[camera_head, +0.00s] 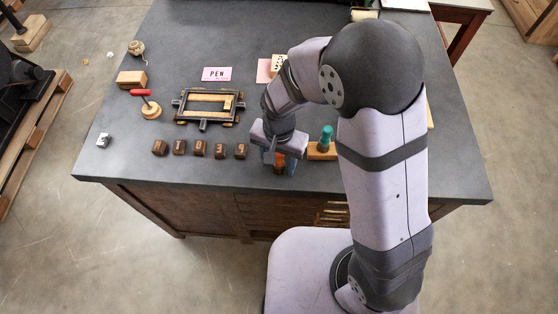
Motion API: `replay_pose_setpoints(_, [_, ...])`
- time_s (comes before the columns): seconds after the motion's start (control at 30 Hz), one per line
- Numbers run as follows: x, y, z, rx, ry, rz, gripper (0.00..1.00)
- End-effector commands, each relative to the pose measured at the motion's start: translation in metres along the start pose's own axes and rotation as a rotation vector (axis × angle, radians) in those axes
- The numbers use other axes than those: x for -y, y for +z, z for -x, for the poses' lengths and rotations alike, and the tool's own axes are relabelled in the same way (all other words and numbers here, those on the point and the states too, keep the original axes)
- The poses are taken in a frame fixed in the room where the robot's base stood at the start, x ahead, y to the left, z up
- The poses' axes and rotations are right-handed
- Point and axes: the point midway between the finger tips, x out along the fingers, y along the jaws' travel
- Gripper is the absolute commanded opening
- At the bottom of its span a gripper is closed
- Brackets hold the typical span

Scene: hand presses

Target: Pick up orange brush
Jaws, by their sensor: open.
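The orange brush (280,160) is near the front edge of the dark grey table (300,15), right below my gripper (279,160). Only a small orange part of it shows; my gripper covers the rest. My gripper points down with its blue-tipped fingers open, one on each side of the orange part. I cannot tell whether the fingers touch it.
A teal-handled tool (325,138) on a wooden block (320,152) stands close on the right. A red-handled tool (147,103) stands farther left.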

Motion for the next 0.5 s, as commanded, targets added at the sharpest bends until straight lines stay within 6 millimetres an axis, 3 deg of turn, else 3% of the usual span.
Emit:
replay_pose_setpoints(0.33, [0.0, 0.0, -0.0045, -0.001, -0.001, 0.0, 0.45])
replay_pose_setpoints(0.5, [0.0, -0.0001, -0.0043, -0.001, -0.001, 0.0, 0.05])
